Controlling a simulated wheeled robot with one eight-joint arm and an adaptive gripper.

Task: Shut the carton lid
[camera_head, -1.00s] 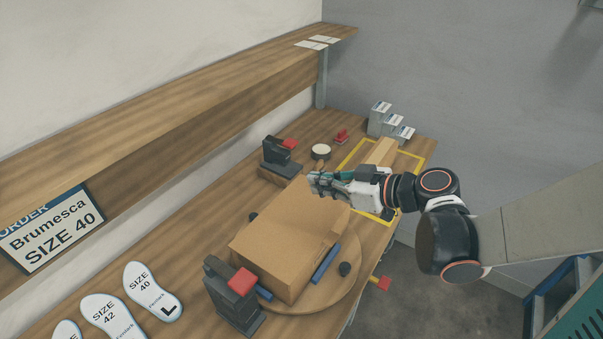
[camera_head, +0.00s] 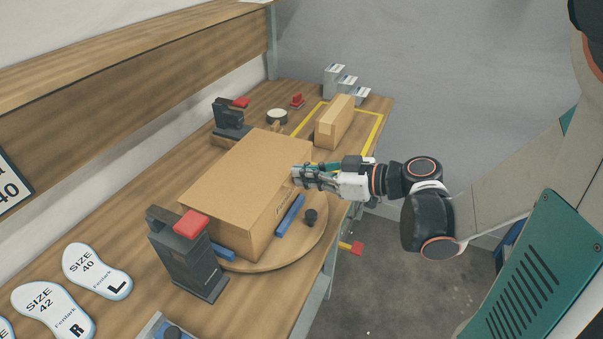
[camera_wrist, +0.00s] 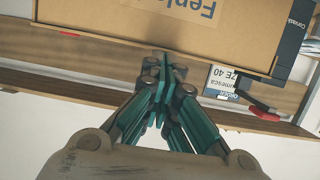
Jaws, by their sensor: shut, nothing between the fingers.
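The brown carton (camera_head: 245,170) sits on the round wooden turntable (camera_head: 262,262). Its lid (camera_head: 240,165) looks flat across the top, with no gap visible in the head view. My gripper (camera_head: 297,175) is shut and empty, at the carton's right side near the lid's edge. I cannot tell whether it touches the carton. In the wrist view the shut fingers (camera_wrist: 160,65) point toward the carton's printed wall (camera_wrist: 130,25), whose lettering is upside down.
Black clamps with red handles stand beside the carton, in front (camera_head: 190,255) and behind (camera_head: 230,118). A blue bar (camera_head: 290,216) and a black knob (camera_head: 310,216) are on the turntable's right. A narrow box (camera_head: 335,122) stands in the yellow outline. Insoles (camera_head: 97,270) lie at left.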

